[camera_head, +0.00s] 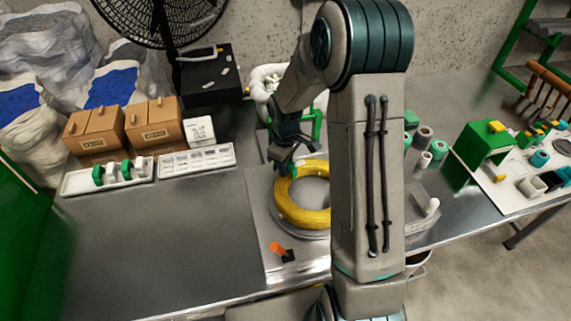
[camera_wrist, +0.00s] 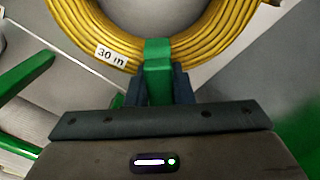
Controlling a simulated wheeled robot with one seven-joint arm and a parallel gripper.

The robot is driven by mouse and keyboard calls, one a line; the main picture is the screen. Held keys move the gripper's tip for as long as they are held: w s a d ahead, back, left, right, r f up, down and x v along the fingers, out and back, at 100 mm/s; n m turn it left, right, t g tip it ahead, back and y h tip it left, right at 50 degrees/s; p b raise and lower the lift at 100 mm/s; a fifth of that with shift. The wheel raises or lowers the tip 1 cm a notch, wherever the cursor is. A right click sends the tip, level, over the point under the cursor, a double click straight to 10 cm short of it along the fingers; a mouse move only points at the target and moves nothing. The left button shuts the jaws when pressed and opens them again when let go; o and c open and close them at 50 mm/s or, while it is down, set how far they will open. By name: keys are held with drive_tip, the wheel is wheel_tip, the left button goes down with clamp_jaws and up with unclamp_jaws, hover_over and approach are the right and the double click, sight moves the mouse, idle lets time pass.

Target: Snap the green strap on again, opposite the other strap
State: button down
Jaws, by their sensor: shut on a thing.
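My gripper (camera_head: 286,167) is at the coil's far left edge. In the wrist view its fingers (camera_wrist: 164,88) are shut on the green strap (camera_wrist: 158,68), one finger on each side. The strap's upper end lies across the outer part of the yellow bundle. I cannot tell whether it is snapped closed around it. No other strap shows; my arm hides the coil's right part.
A white tray (camera_head: 75,184) with green and white rolls and a white compartment tray (camera_head: 205,158) stand at the back left. An orange and black piece (camera_head: 281,251) lies in front of the coil. The bench's left part (camera_head: 160,240) is clear. A fan stands behind.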

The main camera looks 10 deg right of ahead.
drive_tip(key=shift+f, duration=0.25)
idle(0.5)
drive_tip(key=c, duration=1)
unclamp_jaws()
drive_tip(key=shift+c, duration=0.2)
drive_tip(key=shift+r+p, duration=2.35)
drive_tip(key=shift+r, duration=1.2)
